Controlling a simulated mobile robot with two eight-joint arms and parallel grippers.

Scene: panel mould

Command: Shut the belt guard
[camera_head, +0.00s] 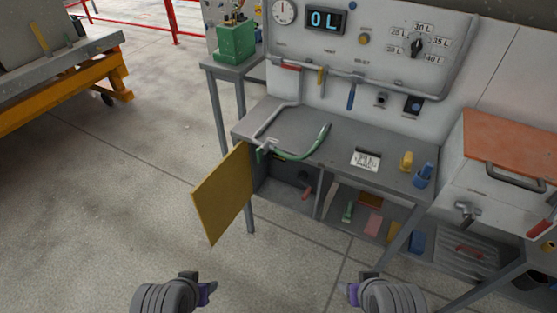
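A flat yellow panel (223,195), which looks like the belt guard, hangs open like a door at the left end of the grey workbench. It stands swung outward, and the dark compartment (278,175) behind it is exposed. My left gripper (208,289) is at the bottom of the view, below the panel and apart from it. My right gripper (353,289) is at the bottom, right of the left one, and touches nothing visible. Both grippers are seen from behind, so their finger gaps are hidden.
The workbench top (325,150) holds a green hose (305,155), a label card (366,159) and a yellow item (406,161). A lower shelf holds small coloured items. An orange-topped unit (515,145) stands right. The floor in front is clear.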

